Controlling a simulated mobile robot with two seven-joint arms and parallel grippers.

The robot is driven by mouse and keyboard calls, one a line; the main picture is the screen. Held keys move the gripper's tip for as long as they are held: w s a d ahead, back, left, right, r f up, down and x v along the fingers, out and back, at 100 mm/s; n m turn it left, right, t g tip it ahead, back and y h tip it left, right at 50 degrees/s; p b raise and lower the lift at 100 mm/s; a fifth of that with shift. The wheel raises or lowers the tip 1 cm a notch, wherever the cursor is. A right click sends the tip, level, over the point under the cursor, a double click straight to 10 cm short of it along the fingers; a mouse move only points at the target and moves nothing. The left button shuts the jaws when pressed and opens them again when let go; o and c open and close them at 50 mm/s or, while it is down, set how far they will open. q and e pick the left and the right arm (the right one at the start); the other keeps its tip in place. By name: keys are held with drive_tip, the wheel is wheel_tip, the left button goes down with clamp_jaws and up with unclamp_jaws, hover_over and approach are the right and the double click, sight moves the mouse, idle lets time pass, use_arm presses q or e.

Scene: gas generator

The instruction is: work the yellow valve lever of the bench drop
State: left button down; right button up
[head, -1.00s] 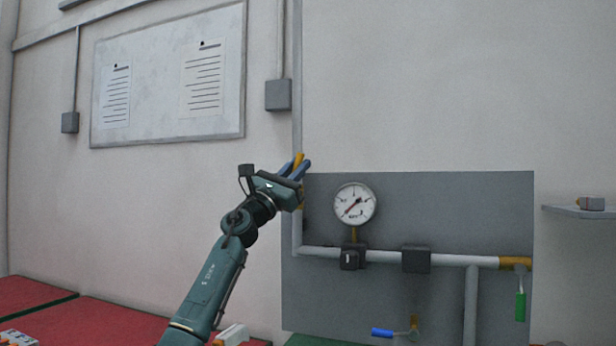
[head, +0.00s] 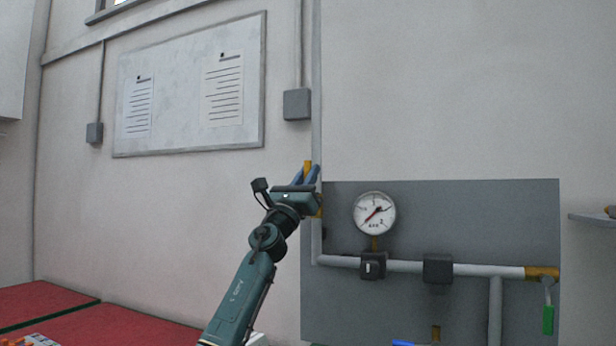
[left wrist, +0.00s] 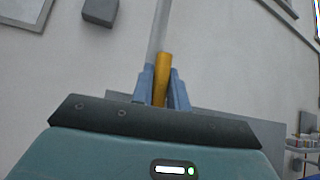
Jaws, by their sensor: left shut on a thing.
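The yellow valve lever (head: 308,167) stands nearly upright on the vertical grey pipe at the left edge of the grey panel. My left gripper (head: 311,174) is shut on the lever, with its blue fingers on either side of it. In the left wrist view, the yellow lever (left wrist: 163,80) sticks up between the two blue fingers of the left gripper (left wrist: 161,88), in front of the pipe. The valve body is mostly hidden behind the gripper. My right gripper is not in view.
A pressure gauge (head: 375,213) and a horizontal pipe (head: 480,269) are on the grey panel (head: 480,220), right of my gripper. A green-handled valve (head: 548,320) hangs at the right. A blue handle (head: 404,343) shows at the bottom. A whiteboard (head: 180,115) hangs at left.

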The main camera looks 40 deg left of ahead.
use_arm(q)
drive_tip(key=c, duration=1.6)
unclamp_jaws()
drive_tip(key=shift+a, duration=0.1)
drive_tip(key=shift+o, duration=1.2)
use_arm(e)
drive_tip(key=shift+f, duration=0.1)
use_arm(q)
drive_tip(key=shift+s+f, duration=0.1)
drive_tip(key=b+v, duration=0.2)
drive_tip(key=v, duration=1.1)
drive_tip(key=shift+b, duration=0.35)
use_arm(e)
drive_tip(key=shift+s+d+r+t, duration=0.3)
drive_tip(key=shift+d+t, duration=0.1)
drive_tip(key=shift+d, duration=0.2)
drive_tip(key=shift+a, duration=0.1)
